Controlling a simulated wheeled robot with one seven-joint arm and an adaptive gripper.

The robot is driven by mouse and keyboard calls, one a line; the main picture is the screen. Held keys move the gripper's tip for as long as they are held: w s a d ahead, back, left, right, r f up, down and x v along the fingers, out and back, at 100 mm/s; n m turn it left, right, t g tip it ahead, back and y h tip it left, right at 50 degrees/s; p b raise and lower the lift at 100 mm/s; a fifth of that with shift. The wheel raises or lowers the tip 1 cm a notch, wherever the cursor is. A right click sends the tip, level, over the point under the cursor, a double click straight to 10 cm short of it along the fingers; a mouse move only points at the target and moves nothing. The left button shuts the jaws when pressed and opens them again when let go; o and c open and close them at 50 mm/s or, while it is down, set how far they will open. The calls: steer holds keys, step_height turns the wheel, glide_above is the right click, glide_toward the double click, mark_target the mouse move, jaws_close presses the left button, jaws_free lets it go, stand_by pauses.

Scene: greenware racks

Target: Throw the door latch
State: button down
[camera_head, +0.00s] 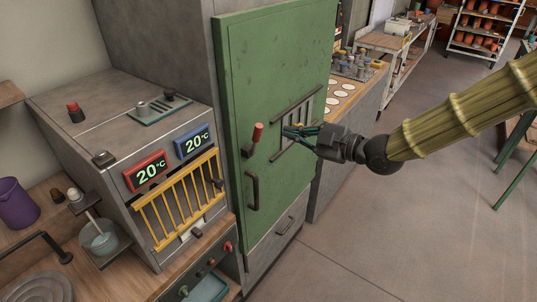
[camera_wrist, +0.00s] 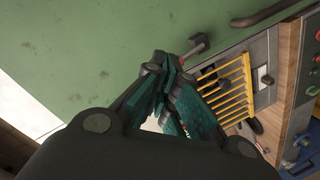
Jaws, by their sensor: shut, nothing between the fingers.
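The green door (camera_head: 265,70) stands upright in the middle of the head view and looks closed. Its latch (camera_head: 256,135) is a small dark lever with a red grip, pointing up and slightly right. In the wrist view the latch (camera_wrist: 198,44) lies just beyond my fingertips, partly hidden by them. My gripper (camera_head: 290,131) is shut and empty, a little right of the latch and in front of the door's slotted vent. Its teal fingers (camera_wrist: 165,62) meet close to the latch in the wrist view. I cannot tell whether they touch it.
A dark door handle (camera_head: 252,190) sits below the latch. A vent with bars (camera_head: 296,120) is behind my gripper. At left stands a grey kiln with a yellow guard rack (camera_head: 180,198) and two 20 °C displays. A workbench (camera_head: 350,90) is at right; open floor lies in front of it.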

steer(key=s+d+f+n+y+b, duration=0.5)
steer(key=d+f+n+y, duration=0.15)
steer(key=n, duration=0.45)
steer(key=g+p, duration=0.1)
steer(key=p, duration=0.4)
glide_toward(256, 135)
steer(key=s+x, duration=0.1)
steer(key=x, duration=0.4)
steer(key=shift+w+a+n+p, duration=0.3)
steer(key=shift+w+a, duration=0.2)
steer(key=shift+a, duration=0.1)
steer(key=shift+a+r+h, duration=0.15)
steer(key=shift+h, duration=0.1)
steer(key=h+b, duration=0.1)
steer(key=w+a+r+g+h+b, duration=0.1)
steer(key=shift+w+a+r+m+h, duration=0.1)
steer(key=shift+a+r+m+h, duration=0.05)
steer(key=shift+a+m+h, duration=0.2)
steer(key=shift+d, duration=0.1)
